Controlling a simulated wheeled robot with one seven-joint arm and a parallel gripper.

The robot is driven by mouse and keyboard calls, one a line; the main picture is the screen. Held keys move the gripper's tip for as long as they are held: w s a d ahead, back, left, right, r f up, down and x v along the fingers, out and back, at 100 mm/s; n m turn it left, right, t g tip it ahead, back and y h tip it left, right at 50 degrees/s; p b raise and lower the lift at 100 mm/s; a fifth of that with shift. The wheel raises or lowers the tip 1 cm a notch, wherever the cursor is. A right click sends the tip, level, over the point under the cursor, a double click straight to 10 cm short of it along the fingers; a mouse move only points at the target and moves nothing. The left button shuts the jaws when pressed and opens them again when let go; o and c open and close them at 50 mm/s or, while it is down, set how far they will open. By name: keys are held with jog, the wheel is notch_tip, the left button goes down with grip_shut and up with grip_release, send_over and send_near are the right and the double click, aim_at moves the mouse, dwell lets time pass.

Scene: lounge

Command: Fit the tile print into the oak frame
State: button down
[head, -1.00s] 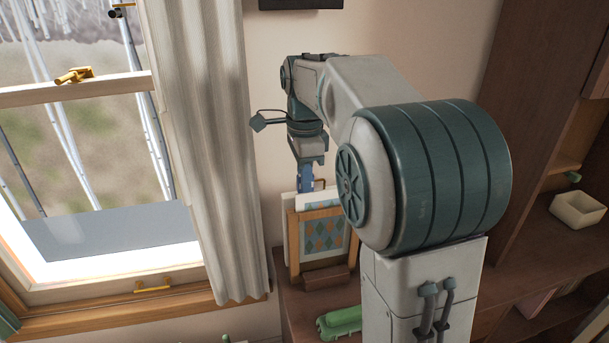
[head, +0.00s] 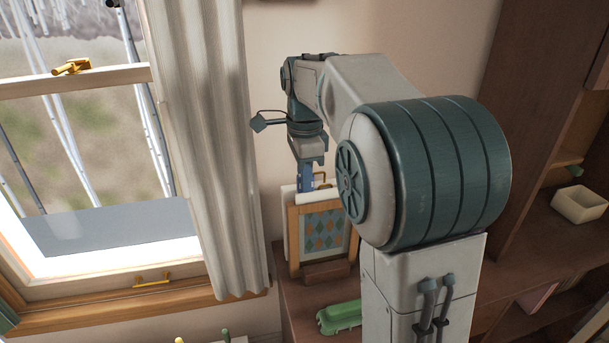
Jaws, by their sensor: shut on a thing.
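The oak frame (head: 293,243) stands upright, leaning slightly, in a small dark wooden stand (head: 325,273) on the brown cabinet top. The tile print (head: 322,232), pale with blue and orange diamonds, shows through the frame's opening, with a pale strip above the pattern. My gripper (head: 305,181) points down just behind the frame's top edge, its blue fingers shut on the print. The fingertips and the print's gripped top edge are hidden behind the frame. My arm covers the area right of the frame.
A white panel (head: 287,215) stands behind the frame on the left. A curtain (head: 205,130) hangs close on the left, beside the window. A green ridged object (head: 340,317) lies in front of the stand. A white box (head: 578,204) sits far right.

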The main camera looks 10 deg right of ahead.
jog(key=shift+f+b, duration=0.8)
jog(key=shift+f, duration=0.5)
jog(key=c, duration=1.3)
grip_release()
jog(key=shift+c, duration=0.2)
jog(key=shift+r, duration=0.1)
jog(key=shift+r+p, duration=2.8)
jog(key=shift+r, duration=0.15)
jog(key=shift+s, duration=0.1)
